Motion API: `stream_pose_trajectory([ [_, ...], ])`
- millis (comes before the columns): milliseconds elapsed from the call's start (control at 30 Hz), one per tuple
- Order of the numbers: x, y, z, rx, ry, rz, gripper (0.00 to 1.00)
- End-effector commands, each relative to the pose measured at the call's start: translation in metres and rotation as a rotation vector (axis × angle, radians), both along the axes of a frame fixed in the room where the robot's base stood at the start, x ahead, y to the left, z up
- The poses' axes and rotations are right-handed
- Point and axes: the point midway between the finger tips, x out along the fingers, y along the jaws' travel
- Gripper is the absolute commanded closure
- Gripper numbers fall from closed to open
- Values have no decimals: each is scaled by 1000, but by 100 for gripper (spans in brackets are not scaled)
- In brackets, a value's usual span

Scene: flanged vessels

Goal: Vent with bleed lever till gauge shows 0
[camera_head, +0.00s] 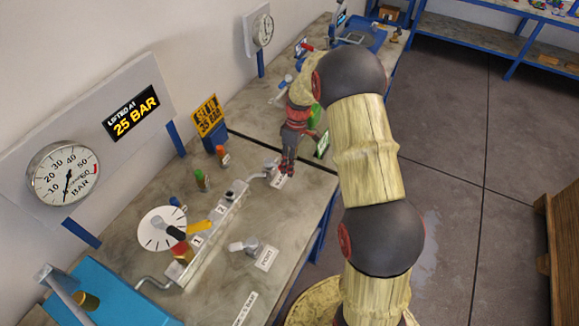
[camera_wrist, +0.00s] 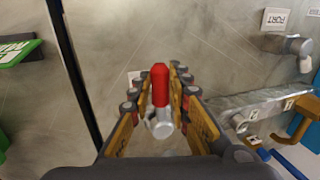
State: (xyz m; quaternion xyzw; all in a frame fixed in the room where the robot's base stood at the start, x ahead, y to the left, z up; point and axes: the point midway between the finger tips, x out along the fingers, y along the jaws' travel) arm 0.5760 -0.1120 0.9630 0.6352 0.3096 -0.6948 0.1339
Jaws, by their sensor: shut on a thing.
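The bleed lever (camera_wrist: 161,84) has a red handle and a grey metal base, and it sits between my fingers in the wrist view. My gripper (camera_wrist: 159,78) is shut on it. In the head view my gripper (camera_head: 288,168) reaches down to the far end of the metal pipe manifold (camera_head: 215,228), and its fingers hide the lever. The gauge (camera_head: 63,172) is a white round dial marked in BAR on the left panel. Its needle points to the bottom of the dial, below the 10 mark.
The manifold carries valves labelled 1 and 2, with a yellow handle (camera_head: 199,227) near them. A grey port fitting (camera_head: 254,247) stands in front. A second gauge (camera_head: 263,30) hangs further back. A blue box (camera_head: 120,295) is at lower left. Open floor lies right.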

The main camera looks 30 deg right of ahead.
Motion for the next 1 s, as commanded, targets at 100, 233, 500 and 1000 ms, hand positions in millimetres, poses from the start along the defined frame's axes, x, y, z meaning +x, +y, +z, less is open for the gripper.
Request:
stream_pose_trajectory([
  [100, 2, -2, 1, -3, -6, 2, 81],
  [233, 2, -1, 1, -3, -5, 1, 74],
  [500, 1, -1, 1, -2, -3, 1, 63],
  [1000, 8, -9, 36, -2, -7, -2, 63],
])
